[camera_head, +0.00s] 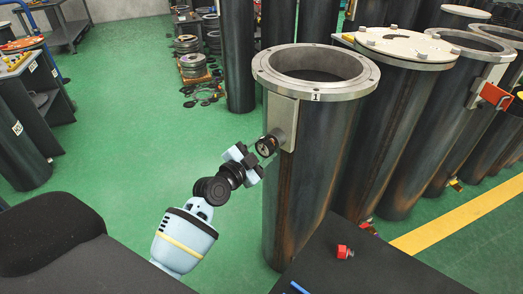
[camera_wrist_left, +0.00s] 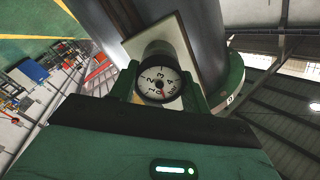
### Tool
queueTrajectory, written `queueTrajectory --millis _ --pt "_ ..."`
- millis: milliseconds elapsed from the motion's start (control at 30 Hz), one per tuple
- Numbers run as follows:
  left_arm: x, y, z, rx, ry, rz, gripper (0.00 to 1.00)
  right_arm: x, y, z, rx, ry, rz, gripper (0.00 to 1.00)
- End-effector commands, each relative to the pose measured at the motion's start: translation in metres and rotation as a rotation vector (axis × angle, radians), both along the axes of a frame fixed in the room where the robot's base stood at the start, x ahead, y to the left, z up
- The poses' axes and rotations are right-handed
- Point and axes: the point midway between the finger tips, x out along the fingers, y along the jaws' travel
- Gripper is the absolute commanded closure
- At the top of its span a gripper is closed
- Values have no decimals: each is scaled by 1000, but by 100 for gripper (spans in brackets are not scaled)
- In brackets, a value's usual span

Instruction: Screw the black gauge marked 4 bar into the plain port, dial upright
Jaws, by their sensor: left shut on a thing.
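The black gauge (camera_head: 267,147) is in my left gripper (camera_head: 259,153), beside the plate (camera_head: 284,122) on the side of the cylinder marked 1 (camera_head: 307,165). In the left wrist view the gauge's white dial (camera_wrist_left: 158,84) faces the camera, with numerals 1 to 4 and "bar"; there the 3 is near the top. The left gripper's two green fingers close on the gauge from both sides. The back of the gauge is against or very near the plate (camera_wrist_left: 172,32); the port is hidden, so I cannot tell if they are joined. My right gripper is out of view.
More flanged cylinders stand to the right, one with a white cover (camera_head: 405,43). A dark surface (camera_head: 375,268) at the lower right carries a small red part (camera_head: 344,252). Green floor (camera_head: 130,130) is clear to the left; rings are stacked behind.

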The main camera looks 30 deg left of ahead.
Motion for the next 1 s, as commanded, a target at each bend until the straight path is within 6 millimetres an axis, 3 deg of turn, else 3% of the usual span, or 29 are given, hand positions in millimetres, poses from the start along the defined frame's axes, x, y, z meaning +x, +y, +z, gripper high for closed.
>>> queueTrajectory --millis 767,800,933,1000 --pt "5 -1 0 1 -1 -1 79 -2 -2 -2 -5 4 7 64" --pt "5 -1 1 0 -1 -1 48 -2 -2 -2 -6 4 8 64" --pt "4 -1 1 0 -1 0 31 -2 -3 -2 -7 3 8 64" --pt "4 -1 1 0 -1 -1 27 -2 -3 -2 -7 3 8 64"
